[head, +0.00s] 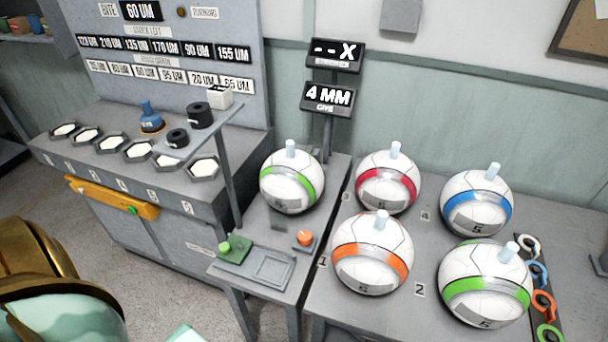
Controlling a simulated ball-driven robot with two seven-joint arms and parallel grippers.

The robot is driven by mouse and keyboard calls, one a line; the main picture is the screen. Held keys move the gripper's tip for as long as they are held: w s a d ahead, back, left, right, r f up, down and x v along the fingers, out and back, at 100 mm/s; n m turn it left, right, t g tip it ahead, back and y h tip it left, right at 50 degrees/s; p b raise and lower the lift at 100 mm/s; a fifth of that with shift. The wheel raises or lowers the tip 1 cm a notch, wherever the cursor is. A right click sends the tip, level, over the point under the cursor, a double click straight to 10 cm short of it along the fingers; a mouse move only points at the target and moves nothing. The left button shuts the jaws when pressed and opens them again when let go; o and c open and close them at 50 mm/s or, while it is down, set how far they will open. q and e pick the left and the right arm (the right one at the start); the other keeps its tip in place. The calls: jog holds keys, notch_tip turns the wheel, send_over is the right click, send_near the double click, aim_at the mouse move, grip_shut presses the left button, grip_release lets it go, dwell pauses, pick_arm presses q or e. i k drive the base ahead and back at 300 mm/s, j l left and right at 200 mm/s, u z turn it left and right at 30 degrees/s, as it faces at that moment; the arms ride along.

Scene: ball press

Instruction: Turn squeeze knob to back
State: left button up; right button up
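An orange knob (304,237) stands on a small grey base on the low bench, in front of the green-banded ball. A green knob (225,248) stands on a green plate (236,254) to its left. No label tells me which of the two is the squeeze knob, and I cannot read either one's setting. The ball with the green band (291,180) sits at the back of this bench. Neither gripper shows. Only gold and mint parts of my own body are at the bottom left, well apart from the knobs.
A shallow square tray (270,268) lies between the knobs, nearer the front. A thin post with a shelf (205,132) rises behind the green knob. Several banded balls, including an orange one (371,258), crowd the right table. Two displays (328,97) read "--X" and "4 MM".

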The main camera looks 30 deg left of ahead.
aim_at(305, 237)
jog(key=j+u, duration=0.1)
jog(key=u, duration=0.4)
jog(key=j+u, duration=0.1)
jog(key=u, duration=0.35)
